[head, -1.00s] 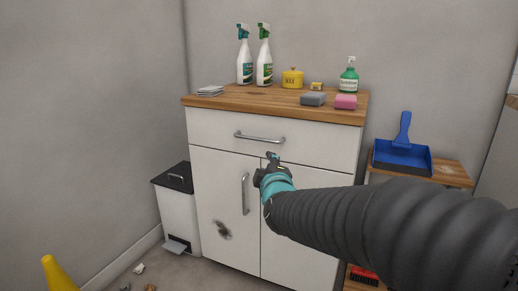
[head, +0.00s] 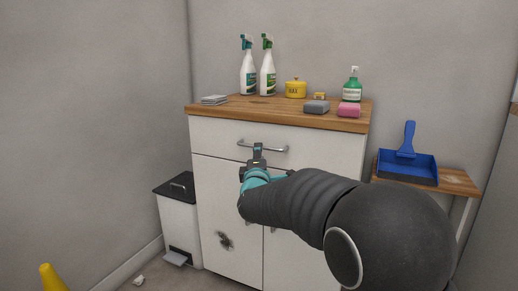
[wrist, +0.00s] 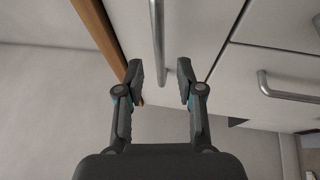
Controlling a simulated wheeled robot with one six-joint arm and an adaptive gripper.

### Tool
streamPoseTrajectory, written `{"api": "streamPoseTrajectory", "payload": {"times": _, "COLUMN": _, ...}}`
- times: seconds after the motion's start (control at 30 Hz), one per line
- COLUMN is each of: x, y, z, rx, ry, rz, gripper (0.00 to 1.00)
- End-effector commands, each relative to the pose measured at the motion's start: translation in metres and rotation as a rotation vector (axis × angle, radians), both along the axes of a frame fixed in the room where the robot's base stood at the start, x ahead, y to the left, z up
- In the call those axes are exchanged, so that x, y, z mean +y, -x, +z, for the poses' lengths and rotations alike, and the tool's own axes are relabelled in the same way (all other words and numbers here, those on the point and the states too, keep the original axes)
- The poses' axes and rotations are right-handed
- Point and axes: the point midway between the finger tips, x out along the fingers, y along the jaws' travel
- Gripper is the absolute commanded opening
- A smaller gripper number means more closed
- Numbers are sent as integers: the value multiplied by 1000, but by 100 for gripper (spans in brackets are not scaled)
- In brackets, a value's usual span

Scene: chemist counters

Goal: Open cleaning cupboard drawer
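The white cleaning cupboard has a wide drawer (head: 220,135) under its wooden top, and the drawer is shut. Its metal bar handle (head: 275,149) runs across the drawer front and also shows in the wrist view (wrist: 157,40). My gripper (head: 258,150) is in front of the handle, over its left half in the head view. In the wrist view my gripper (wrist: 160,75) is open, with one finger to each side of the handle's line. The handle's near end reaches about the fingertips. I cannot tell whether any finger touches it.
Below the drawer are cupboard doors with a vertical handle (wrist: 285,90). Spray bottles (head: 248,70), a yellow pot (head: 296,89) and sponges (head: 349,110) stand on top. A pedal bin (head: 178,215) stands left; a side table (head: 455,182) with a blue dustpan (head: 407,164) stands right.

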Motion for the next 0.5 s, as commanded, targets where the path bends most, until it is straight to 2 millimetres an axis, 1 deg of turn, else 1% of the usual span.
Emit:
{"api": "streamPoseTrajectory", "payload": {"times": 0.03, "x": 0, "y": -10, "z": 1, "rx": 0, "ry": 0, "rz": -1, "gripper": 37}}
{"api": "streamPoseTrajectory", "payload": {"times": 0.2, "x": 2, "y": -33, "z": 5, "rx": 1, "ry": 0, "rz": 0, "gripper": 37}}
{"api": "streamPoseTrajectory", "payload": {"times": 0.33, "x": 2, "y": -43, "z": 8, "rx": 0, "ry": 0, "rz": 0, "gripper": 37}}
{"api": "streamPoseTrajectory", "payload": {"times": 0.5, "x": 2, "y": -47, "z": 8, "rx": 1, "ry": 0, "rz": 1, "gripper": 37}}
